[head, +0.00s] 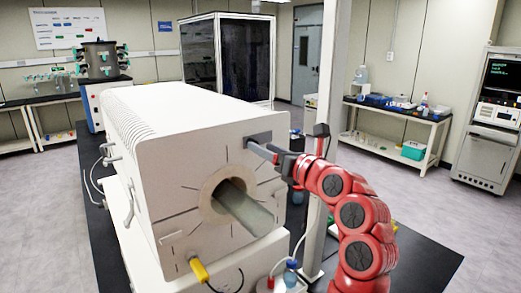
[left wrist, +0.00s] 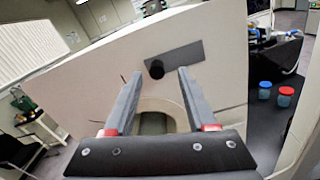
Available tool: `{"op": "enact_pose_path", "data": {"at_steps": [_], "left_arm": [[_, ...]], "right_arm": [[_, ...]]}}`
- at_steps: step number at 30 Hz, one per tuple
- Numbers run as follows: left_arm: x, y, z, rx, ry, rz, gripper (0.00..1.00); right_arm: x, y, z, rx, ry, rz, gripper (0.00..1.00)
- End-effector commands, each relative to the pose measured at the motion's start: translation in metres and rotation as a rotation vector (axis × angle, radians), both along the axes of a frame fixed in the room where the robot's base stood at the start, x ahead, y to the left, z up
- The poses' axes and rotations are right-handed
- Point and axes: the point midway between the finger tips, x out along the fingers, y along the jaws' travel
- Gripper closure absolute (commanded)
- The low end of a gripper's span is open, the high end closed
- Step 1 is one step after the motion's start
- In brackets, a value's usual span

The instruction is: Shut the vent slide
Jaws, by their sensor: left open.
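The vent slide shows as a dark grey plate (head: 259,138) at the upper right of the white machine's front face. In the left wrist view the plate (left wrist: 185,58) has a round black spot, a knob or a hole, near its left end. My left gripper (head: 262,149) is in front of the plate, partly covering it in the head view. In the left wrist view the gripper (left wrist: 159,73) is open and its fingers are on either side of the black spot, with nothing between them. I cannot tell if they touch the plate. My right gripper is not in view.
The white machine (head: 180,130) stands on a dark bench, with a round port and a grey tube (head: 243,208) below the plate. A pale post (head: 327,110) rises close to my arm. Blue- and red-capped bottles (left wrist: 285,97) stand to the right.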

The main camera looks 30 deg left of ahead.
Motion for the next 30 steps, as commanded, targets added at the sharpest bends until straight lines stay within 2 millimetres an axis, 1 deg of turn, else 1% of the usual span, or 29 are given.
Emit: {"op": "enact_pose_path", "data": {"at_steps": [1, 6, 12, 15, 18, 21, 30], "left_arm": [[-0.003, -0.012, -0.005, 0.001, -0.001, -0.007, 0.43], [-0.021, -0.056, -0.006, 0.001, 0.0, -0.009, 0.43], [-0.04, -0.101, -0.004, 0.003, -0.001, -0.005, 0.43], [-0.048, -0.118, -0.003, 0.0, 0.0, -0.003, 0.43], [-0.053, -0.13, -0.001, 0.0, -0.002, -0.003, 0.43], [-0.055, -0.136, -0.001, -0.001, -0.002, -0.003, 0.43], [-0.057, -0.138, -0.001, -0.002, 0.0, -0.001, 0.43]], "right_arm": [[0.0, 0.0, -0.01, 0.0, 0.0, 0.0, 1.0], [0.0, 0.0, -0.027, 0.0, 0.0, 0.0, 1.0], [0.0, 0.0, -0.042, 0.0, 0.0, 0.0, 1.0], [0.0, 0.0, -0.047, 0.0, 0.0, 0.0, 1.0], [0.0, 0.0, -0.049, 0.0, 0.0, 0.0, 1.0], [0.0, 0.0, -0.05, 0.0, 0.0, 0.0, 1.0], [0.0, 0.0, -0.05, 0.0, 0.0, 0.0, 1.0]]}}
